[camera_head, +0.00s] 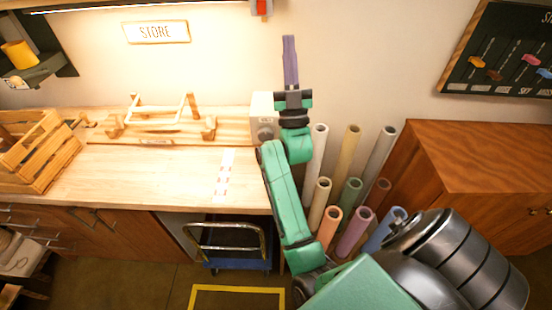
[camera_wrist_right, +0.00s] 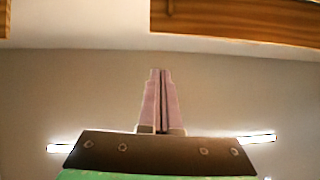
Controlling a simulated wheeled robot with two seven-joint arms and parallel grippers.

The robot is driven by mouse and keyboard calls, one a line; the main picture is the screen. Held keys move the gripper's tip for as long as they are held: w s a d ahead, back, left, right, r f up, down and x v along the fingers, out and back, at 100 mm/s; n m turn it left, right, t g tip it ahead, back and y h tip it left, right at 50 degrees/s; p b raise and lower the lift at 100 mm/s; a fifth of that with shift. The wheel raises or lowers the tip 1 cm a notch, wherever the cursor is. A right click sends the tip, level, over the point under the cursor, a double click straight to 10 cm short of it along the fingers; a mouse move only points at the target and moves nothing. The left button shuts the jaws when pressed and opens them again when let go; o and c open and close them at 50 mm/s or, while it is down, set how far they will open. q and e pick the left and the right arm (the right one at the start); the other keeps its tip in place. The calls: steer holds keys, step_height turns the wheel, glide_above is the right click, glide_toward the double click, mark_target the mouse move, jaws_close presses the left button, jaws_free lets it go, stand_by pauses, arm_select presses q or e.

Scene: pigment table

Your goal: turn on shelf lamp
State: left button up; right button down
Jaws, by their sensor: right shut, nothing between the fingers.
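The shelf lamp (camera_head: 140,7) is a long thin strip along the top edge in the head view. It glows, and the wall below it is brightly lit. A small red switch (camera_head: 263,7) on a grey housing sits at its right end. My right gripper (camera_head: 289,40) points up in front of the wall, below and a little right of the switch and apart from it. Its purple fingers are shut and empty; they also show in the right wrist view (camera_wrist_right: 161,85). My left gripper is not in view.
A wooden workbench (camera_head: 150,175) holds a slatted crate (camera_head: 35,150) and a wooden rack (camera_head: 160,122). Several coloured rolls (camera_head: 350,190) stand right of my arm, beside a wooden cabinet (camera_head: 485,155). A dark board (camera_head: 505,50) hangs at upper right. The wall around the gripper is clear.

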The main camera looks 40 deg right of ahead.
steer(key=w+a+f+n+g+y, duration=0.2)
steer(key=w+f+n+g+y, duration=0.25)
steer(key=f+y, duration=0.45)
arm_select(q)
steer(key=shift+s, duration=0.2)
arm_select(e)
steer(key=s+a+f+g+y, duration=0.1)
steer(key=f+g, duration=0.3)
steer(key=f, duration=0.5)
steer(key=s+a+f+g+y, duration=0.2)
steer(key=s+a+f+g, duration=0.1)
steer(key=f, duration=0.6)
steer(key=shift+s+a+n+g+y, duration=0.4)
steer(key=shift+a+g, duration=0.3)
steer(key=shift+g, duration=0.35)
steer(key=shift+w+f, duration=0.1)
